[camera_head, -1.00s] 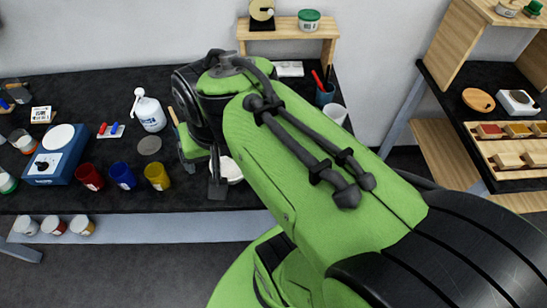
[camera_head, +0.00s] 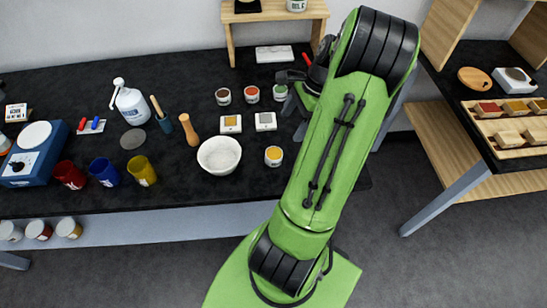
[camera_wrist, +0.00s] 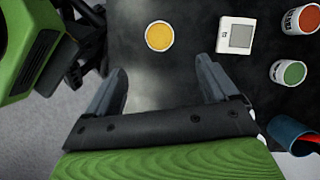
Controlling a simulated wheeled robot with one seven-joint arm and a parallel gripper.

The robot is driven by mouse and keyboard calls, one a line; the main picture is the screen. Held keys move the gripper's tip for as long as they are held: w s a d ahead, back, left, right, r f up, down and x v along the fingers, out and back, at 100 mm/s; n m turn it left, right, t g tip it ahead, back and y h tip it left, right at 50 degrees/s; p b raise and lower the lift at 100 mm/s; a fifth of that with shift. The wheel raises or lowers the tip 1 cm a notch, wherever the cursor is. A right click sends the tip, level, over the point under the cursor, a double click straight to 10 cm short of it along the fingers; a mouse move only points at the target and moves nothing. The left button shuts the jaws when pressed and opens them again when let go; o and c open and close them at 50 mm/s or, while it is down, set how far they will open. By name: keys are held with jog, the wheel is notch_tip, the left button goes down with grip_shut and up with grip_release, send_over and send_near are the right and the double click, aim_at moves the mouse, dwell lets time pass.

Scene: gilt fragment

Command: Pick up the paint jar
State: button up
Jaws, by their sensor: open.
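Several small white paint jars stand on the black table. A yellow-topped jar (camera_head: 273,156) is near the front edge, right of the bowl. A brown-topped jar (camera_head: 223,96), an orange-red one (camera_head: 252,94) and a green one (camera_head: 280,92) stand in a row further back. My gripper (camera_wrist: 161,72) is open and empty, pointing down over the table; my arm hides it in the head view. In the wrist view the yellow jar (camera_wrist: 159,36) is just beyond the fingertips, roughly centred between them. The green jar (camera_wrist: 288,72) and red jar (camera_wrist: 300,18) are off to the right.
A white bowl (camera_head: 219,155), a wooden pestle (camera_head: 189,130) and two small square samples (camera_head: 231,124) (camera_head: 265,121) stand nearby. A blue cup (camera_wrist: 292,135) is right of my gripper. Coloured cups (camera_head: 104,171) are further left. A side table (camera_head: 500,160) stands at right.

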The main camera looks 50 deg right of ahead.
aim_at(275, 153)
jog(key=b+x, duration=0.3)
jog(key=x, duration=1.1)
jog(key=shift+f, duration=0.25)
jog(key=shift+r, duration=0.1)
jog(key=c, duration=1.2)
